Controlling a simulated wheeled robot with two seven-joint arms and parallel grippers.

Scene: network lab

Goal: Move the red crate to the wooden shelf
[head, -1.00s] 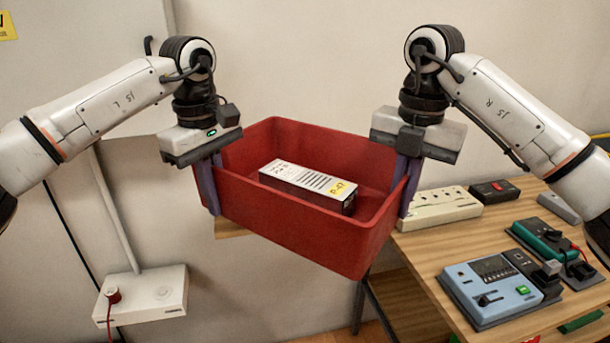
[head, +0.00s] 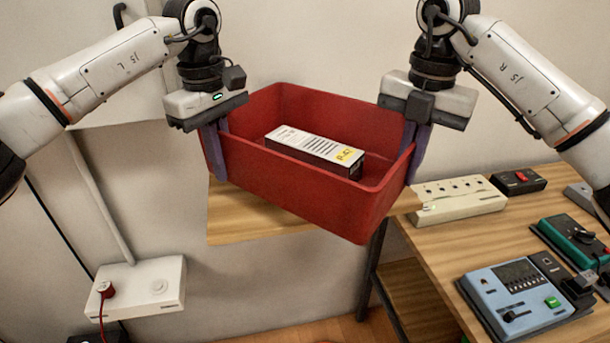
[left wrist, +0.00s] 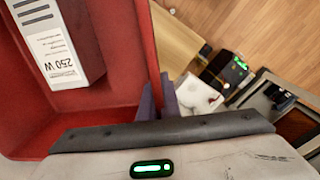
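The red crate (head: 290,190) hangs in the air between my grippers, slightly tilted in the head view. A white and dark box (head: 318,148) with a yellow label lies inside it. My left gripper (head: 214,152) is shut on the crate's left wall, its purple fingers straddling the rim. My right gripper (head: 414,155) is shut on the right wall in the same way. A wooden shelf (head: 235,218) shows behind and below the crate, partly hidden by it. In the left wrist view the crate wall (left wrist: 143,50) runs up to my left fingers (left wrist: 158,100).
A wooden bench (head: 425,240) at right carries a power strip (head: 455,205), a red-switch box (head: 517,181), a blue meter (head: 520,295) and a green device (head: 575,240). A white wall box (head: 140,287) with a red plug is at lower left.

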